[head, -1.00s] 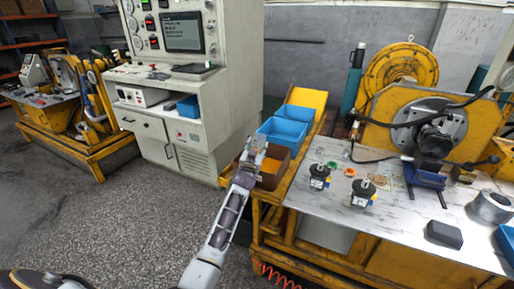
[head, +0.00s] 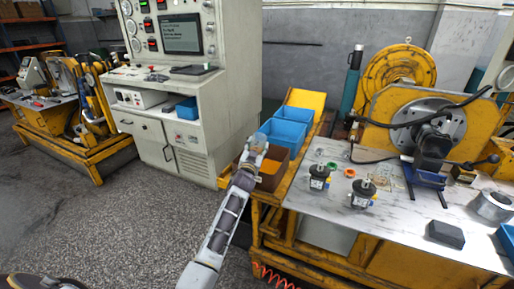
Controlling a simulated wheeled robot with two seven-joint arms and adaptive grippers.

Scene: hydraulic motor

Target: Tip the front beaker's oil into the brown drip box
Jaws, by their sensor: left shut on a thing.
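The brown drip box (head: 281,178) stands on the yellow frame at the left end of the workbench, in front of the blue bins. An orange-yellow patch shows inside it. My left gripper (head: 254,152) is at the box's near left side, over its rim. It is shut on a small clear beaker (head: 260,139), which shows just beyond the fingers. The gripper hides the beaker's lower part, and I cannot tell how much oil is in it. My right gripper is not in view.
Two blue bins (head: 281,131) and a yellow tray (head: 306,98) stand behind the box. The grey control cabinet (head: 190,140) rises to the left. Motor parts (head: 363,192) and a black block (head: 445,234) lie on the bench (head: 335,210) to the right. Its near middle is clear.

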